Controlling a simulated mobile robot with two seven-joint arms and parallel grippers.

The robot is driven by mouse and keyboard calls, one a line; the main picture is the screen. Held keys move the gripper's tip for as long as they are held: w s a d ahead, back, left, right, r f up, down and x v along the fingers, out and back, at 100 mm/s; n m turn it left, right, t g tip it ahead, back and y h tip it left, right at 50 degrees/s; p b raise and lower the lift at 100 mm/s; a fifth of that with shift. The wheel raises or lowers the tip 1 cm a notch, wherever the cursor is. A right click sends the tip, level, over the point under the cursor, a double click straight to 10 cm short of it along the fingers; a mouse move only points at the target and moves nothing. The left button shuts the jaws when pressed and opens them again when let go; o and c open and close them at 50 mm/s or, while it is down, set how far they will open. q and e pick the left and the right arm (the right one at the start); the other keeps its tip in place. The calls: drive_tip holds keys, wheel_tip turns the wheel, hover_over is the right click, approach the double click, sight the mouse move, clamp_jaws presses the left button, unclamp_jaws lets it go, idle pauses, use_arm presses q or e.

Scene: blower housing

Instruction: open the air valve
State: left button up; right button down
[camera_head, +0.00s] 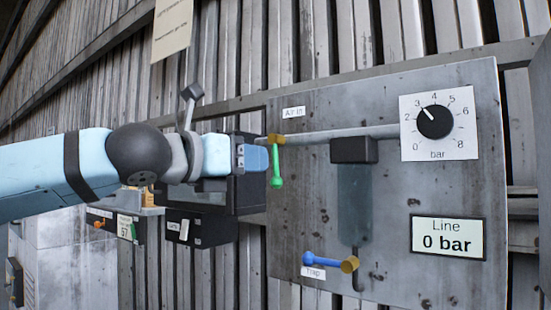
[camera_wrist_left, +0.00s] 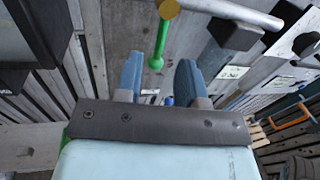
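The air valve has a green lever (camera_head: 277,165) that hangs straight down from a brass body (camera_head: 276,139), below the "Air in" label (camera_head: 293,113). The lever crosses the horizontal pipe's direction. My left gripper (camera_head: 264,158) is just left of the lever in the head view. In the left wrist view, the two blue fingers (camera_wrist_left: 158,80) are apart with nothing held. The green lever (camera_wrist_left: 160,45) shows beyond the fingertips, in line with the gap between them. Whether a finger touches it I cannot tell. My right gripper is not in view.
The grey panel (camera_head: 390,220) carries a pressure dial (camera_head: 435,121) set between 3 and 4, and a display (camera_head: 447,237) reading "Line 0 bar". A blue lever (camera_head: 322,260) marked "Trap" sits low on the panel. Dark boxes stand behind my left arm.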

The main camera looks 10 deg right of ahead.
sight(275, 176)
use_arm(q)
drive_tip(key=p+x, duration=0.1)
drive_tip(key=x, duration=0.5)
drive_tip(key=shift+w+d, duration=0.1)
drive_tip(key=shift+c, duration=0.2)
clamp_jaws()
